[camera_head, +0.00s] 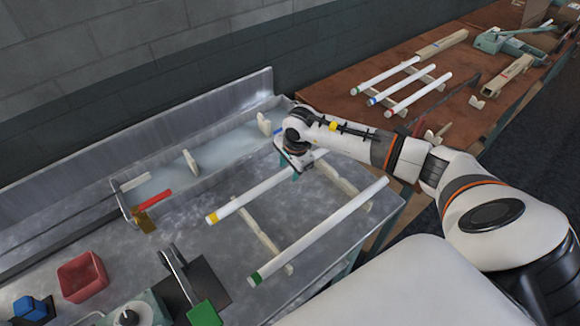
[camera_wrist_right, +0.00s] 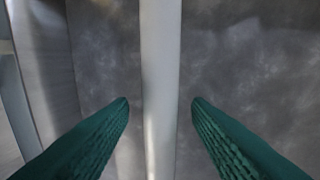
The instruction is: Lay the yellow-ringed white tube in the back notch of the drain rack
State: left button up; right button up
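The yellow-ringed white tube (camera_head: 262,189) lies slanted across the metal bench, its yellow ring at the left end. It appears to lie across the back ends of the two pale rails of the drain rack (camera_head: 262,232). A green-ringed white tube (camera_head: 325,228) lies across the rack's front part. My right gripper (camera_head: 294,174) is over the yellow-ringed tube's right part. In the right wrist view, its green fingers (camera_wrist_right: 160,103) are open on both sides of the tube (camera_wrist_right: 160,60), with a gap on each side. My left gripper is not in view.
Behind the rack is a trough with upright pale supports (camera_head: 190,163) and a red-handled tool (camera_head: 153,200). A red bin (camera_head: 82,277), a blue block (camera_head: 30,308) and a green block (camera_head: 204,314) stand at the lower left. More ringed tubes (camera_head: 418,94) lie on the brown table.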

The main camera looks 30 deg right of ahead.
jog(key=shift+r, duration=0.1)
jog(key=shift+r+p, duration=0.3)
jog(key=shift+p, duration=0.15)
jog(key=shift+r+p, duration=0.5)
jog(key=shift+p, duration=0.1)
jog(key=shift+s+r+b, duration=0.1)
jog(key=shift+r+b, duration=0.3)
jog(key=shift+b, duration=0.5)
notch_tip(320, 180, up, 10)
jog(key=s+b, duration=0.2)
jog(key=b, duration=0.1)
jog(key=shift+r, duration=0.15)
jog(key=shift+s, duration=0.1)
